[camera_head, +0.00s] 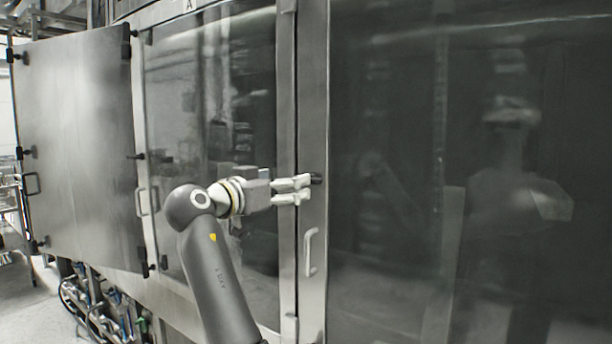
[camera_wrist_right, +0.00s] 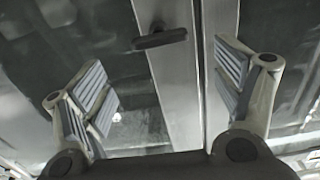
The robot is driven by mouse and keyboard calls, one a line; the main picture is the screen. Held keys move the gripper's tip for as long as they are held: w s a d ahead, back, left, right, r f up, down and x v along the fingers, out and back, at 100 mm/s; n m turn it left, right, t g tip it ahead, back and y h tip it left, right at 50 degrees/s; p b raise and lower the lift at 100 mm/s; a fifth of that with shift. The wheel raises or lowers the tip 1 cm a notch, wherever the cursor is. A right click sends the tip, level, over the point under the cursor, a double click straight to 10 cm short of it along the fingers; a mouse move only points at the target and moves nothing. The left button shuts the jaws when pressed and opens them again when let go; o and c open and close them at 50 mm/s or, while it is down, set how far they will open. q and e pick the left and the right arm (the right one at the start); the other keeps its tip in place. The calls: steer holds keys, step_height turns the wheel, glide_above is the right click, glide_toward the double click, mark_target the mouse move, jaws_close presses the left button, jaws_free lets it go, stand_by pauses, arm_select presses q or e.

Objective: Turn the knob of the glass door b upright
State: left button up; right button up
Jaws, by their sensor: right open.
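The glass door b (camera_head: 470,200) is the large dark pane on the right, in a metal frame. Its small black knob (camera_head: 316,178) sits on the frame's left upright. In the wrist view the knob (camera_wrist_right: 160,38) lies crosswise to the metal upright, about level. My right gripper (camera_head: 293,189) is at the knob's left in the head view. In the wrist view its open fingers (camera_wrist_right: 165,80) are spread wide, with the knob beyond and above the gap, not gripped. The fingers partly cover the knob's surroundings in the head view. My left gripper is out of view.
A metal pull handle (camera_head: 310,252) is below the knob on the same frame. Another glass door (camera_head: 210,110), labelled A, is to the left, with a steel panel (camera_head: 75,150) standing out beyond it. Hoses and pipes (camera_head: 95,305) lie at the lower left.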

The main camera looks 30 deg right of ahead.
steer(key=p+x, duration=0.4)
steer(key=x, duration=0.4)
steer(key=shift+w+d, duration=0.1)
steer(key=shift+d, duration=0.2)
steer(key=shift+w+d, duration=0.15)
steer(key=shift+d, duration=0.1)
steer(key=shift+c, duration=0.2)
steer(key=c, duration=1)
